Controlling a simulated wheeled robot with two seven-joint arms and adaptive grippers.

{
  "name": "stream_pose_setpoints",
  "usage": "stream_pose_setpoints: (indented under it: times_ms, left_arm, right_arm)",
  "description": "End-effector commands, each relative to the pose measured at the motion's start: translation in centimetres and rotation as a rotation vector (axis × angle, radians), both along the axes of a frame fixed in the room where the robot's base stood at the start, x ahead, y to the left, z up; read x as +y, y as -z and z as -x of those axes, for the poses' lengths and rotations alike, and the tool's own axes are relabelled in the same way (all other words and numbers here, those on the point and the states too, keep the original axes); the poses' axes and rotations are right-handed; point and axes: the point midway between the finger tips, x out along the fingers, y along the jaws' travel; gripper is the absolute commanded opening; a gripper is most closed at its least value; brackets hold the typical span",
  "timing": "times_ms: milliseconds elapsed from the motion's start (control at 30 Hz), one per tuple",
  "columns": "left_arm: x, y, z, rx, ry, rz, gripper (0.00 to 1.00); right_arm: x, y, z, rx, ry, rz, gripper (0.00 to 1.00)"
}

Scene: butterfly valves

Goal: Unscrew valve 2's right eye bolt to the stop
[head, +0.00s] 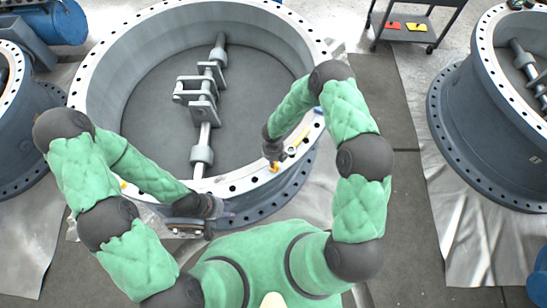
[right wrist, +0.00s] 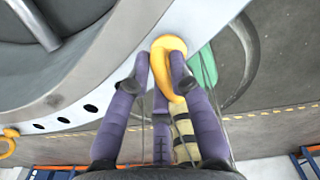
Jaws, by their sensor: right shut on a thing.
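The middle valve (head: 110,95) is a large grey ring flange with bolt holes around its rim. A yellow eye bolt (head: 274,167) stands at its near right rim. My right gripper (head: 272,157) is over that eye bolt. In the right wrist view its purple fingers (right wrist: 160,75) are shut on the yellow ring (right wrist: 182,75), whose top shows between them. The bolt's shank is hidden. A second yellow eye bolt (head: 122,184) sits at the rim's left, partly behind my left arm. My left gripper (head: 208,208) is by the near rim; its finger gap is unclear.
Another large valve (head: 455,120) stands at the right, and part of one (head: 22,130) at the left edge. A dark cart (head: 410,22) with red and yellow items stands at the back right. Dark floor mats and silvery sheets lie between the valves.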

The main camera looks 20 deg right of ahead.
Motion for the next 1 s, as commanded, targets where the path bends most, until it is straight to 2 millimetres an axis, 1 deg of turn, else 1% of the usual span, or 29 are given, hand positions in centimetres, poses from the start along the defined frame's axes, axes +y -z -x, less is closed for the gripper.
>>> stream_pose_setpoints:
  times_ms: [33, 100, 533, 800, 1000]
  left_arm:
    - [0.0, -0.5, 0.0, 0.000, 0.000, 0.000, 0.40]
    - [0.0, -0.8, 0.0, 0.000, 0.000, 0.000, 0.40]
    - [0.0, -2.4, 0.0, 0.000, 0.000, 0.000, 0.40]
    - [0.0, -2.9, 0.0, 0.000, 0.000, 0.000, 0.40]
    - [0.0, -3.0, 0.0, 0.000, 0.000, 0.000, 0.40]
  right_arm:
    - [0.1, -0.2, 0.0, -0.001, -0.046, -0.001, 0.00]
    - [0.2, -0.2, 0.1, 0.000, -0.111, -0.001, 0.00]
    - [0.5, -0.2, 0.3, -0.002, -0.483, 0.000, 0.00]
    - [0.6, -0.1, 0.5, -0.001, -0.627, 0.000, 0.00]
    - [0.6, -0.1, 0.5, -0.001, -0.677, 0.000, 0.00]
